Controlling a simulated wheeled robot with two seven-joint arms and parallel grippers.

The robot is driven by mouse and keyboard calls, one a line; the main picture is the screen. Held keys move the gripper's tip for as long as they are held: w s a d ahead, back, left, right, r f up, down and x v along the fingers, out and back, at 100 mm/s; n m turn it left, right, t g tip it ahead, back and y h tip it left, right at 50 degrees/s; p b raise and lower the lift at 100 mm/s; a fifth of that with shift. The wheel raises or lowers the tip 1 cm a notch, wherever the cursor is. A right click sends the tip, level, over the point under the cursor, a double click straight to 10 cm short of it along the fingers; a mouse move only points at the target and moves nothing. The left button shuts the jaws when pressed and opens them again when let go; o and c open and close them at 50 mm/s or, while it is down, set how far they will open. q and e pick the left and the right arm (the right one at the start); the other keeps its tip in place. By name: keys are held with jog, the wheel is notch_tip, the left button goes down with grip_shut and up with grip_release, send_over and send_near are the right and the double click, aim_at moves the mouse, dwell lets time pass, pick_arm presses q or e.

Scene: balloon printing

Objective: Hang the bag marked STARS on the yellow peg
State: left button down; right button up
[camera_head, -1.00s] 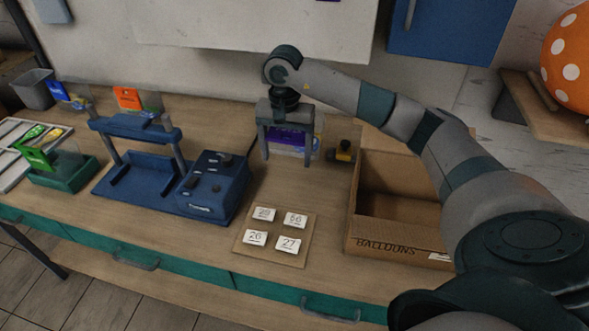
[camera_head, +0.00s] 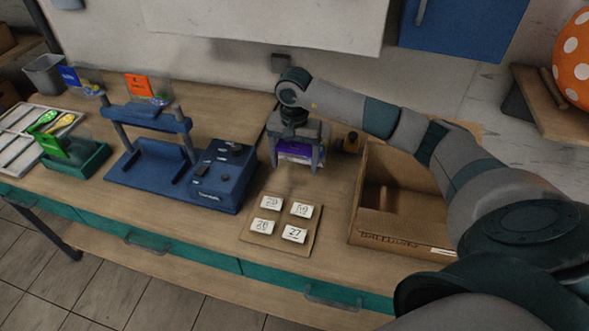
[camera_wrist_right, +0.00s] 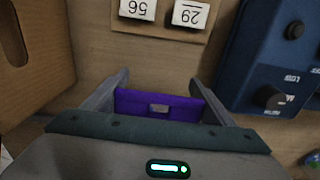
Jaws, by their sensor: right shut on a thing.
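My right gripper (camera_head: 297,165) is over the table behind the number-card board, its fingers pointing down. It is shut on a bag with a purple header (camera_head: 296,150). In the right wrist view the purple header (camera_wrist_right: 160,106) spans the gap between the fingertips (camera_wrist_right: 158,92). I cannot read any marking on it. Other bags show at the left: one with a blue header (camera_head: 69,76), one with an orange header (camera_head: 138,86) and one with a green header (camera_head: 54,145). I cannot make out a yellow peg. My left gripper is not in view.
A blue press (camera_head: 140,172) with a control box (camera_head: 222,178) stands left of the gripper. An open cardboard box (camera_head: 400,237) is at the right, with a small yellow-and-black object (camera_head: 352,140) behind it. The number-card board (camera_head: 282,240) lies in front.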

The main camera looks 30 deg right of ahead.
notch_tip(320, 180, down, 3)
jog(key=shift+r+p, duration=0.2)
jog(key=shift+p, duration=0.5)
jog(key=shift+f, duration=0.5)
jog(key=shift+f, duration=0.15)
jog(key=o, duration=1.1)
jog(key=shift+r, duration=0.2)
